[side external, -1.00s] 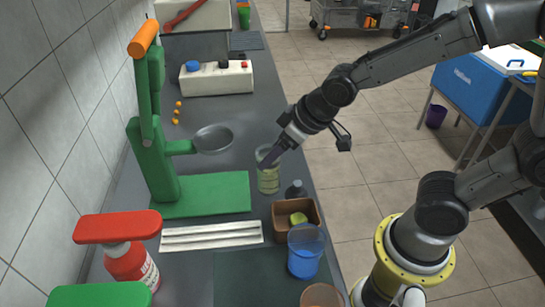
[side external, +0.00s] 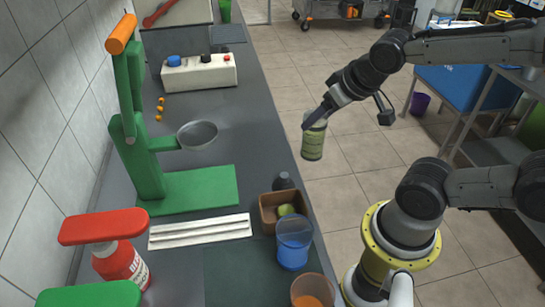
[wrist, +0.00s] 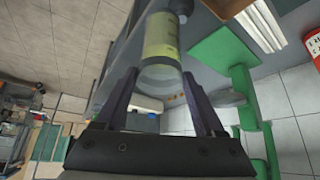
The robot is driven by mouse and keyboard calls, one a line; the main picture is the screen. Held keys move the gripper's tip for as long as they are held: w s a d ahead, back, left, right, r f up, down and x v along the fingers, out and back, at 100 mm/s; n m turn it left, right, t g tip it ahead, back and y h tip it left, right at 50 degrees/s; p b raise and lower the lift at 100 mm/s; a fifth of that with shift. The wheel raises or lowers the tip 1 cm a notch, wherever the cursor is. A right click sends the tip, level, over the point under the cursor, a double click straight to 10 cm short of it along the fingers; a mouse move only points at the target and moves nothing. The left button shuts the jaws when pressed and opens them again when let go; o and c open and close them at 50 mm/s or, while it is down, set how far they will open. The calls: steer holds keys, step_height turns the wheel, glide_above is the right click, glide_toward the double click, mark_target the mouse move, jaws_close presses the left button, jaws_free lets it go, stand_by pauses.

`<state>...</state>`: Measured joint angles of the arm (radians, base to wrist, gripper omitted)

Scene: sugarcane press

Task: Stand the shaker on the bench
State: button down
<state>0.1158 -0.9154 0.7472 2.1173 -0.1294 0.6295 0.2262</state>
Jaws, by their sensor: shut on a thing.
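The shaker (side external: 313,140) is a small upright cylinder with a pale green band and a clear part. My gripper (side external: 313,119) is shut on its upper part. The shaker shows against the floor tiles, just right of the bench (side external: 262,130) edge in the side view, apart from the bench top.
The green press (side external: 190,185) with its round pan (side external: 197,134) stands on the bench. A brown box (side external: 270,213), a dark bottle (side external: 284,181), a blue cup (side external: 294,245) and an orange cup (side external: 312,292) line the near right edge. The bench right of the pan is clear.

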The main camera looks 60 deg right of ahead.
steer(key=w+d+f, duration=0.2)
steer(key=w+f, duration=1)
steer(key=w, duration=0.1)
steer(key=shift+w+d+f, duration=0.25)
steer(key=shift+w+f, duration=0.05)
steer(key=shift+f, duration=0.2)
jaws_free()
steer(key=shift+s+f, duration=0.1)
steer(key=shift+n+y, duration=0.4)
steer(key=shift+n, duration=0.3)
steer(key=a+v, duration=0.1)
steer(key=v, duration=0.6)
steer(key=s+a+f+v, duration=0.1)
steer(key=v, duration=0.5)
steer(key=s+v, duration=0.1)
steer(key=v, duration=0.6)
steer(key=shift+s+a+f, duration=0.1)
steer(key=shift+s+a, duration=0.3)
steer(key=shift+s, duration=0.05)
steer(key=s+a+r+n+y, duration=0.1)
steer(key=s+a, duration=0.1)
steer(key=s, duration=0.6)
steer(key=shift+a+r+n+g, duration=0.15)
steer(key=shift+a+n+g, duration=0.15)
steer(key=shift+g, duration=0.1)
